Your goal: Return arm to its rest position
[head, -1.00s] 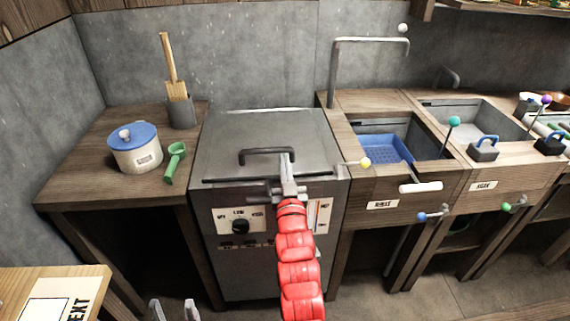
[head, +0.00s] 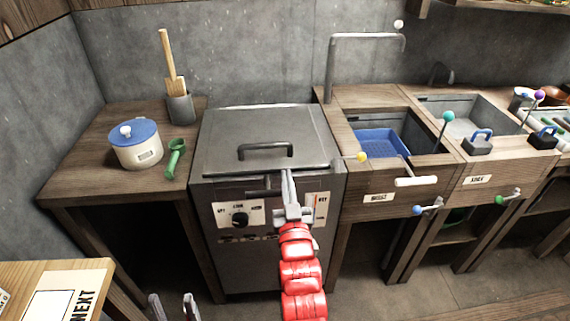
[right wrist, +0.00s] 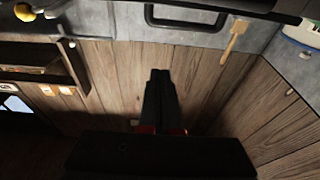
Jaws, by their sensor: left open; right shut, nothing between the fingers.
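My right arm (head: 300,272) is red and reaches up from the bottom of the head view. Its gripper (head: 287,174) is shut and empty in front of the grey metal box (head: 262,132). The fingertips overlap the box's front edge, below the lid handle (head: 265,148); I cannot tell whether they touch it. In the right wrist view the dark fingers (right wrist: 160,75) are together with nothing between them. My left gripper (head: 175,302) is at the bottom edge of the head view, open and empty, with only its fingertips showing.
Right of the box are sinks, a yellow-knobbed lever (head: 361,157) and a white handle (head: 416,181). Floor in front is partly clear.

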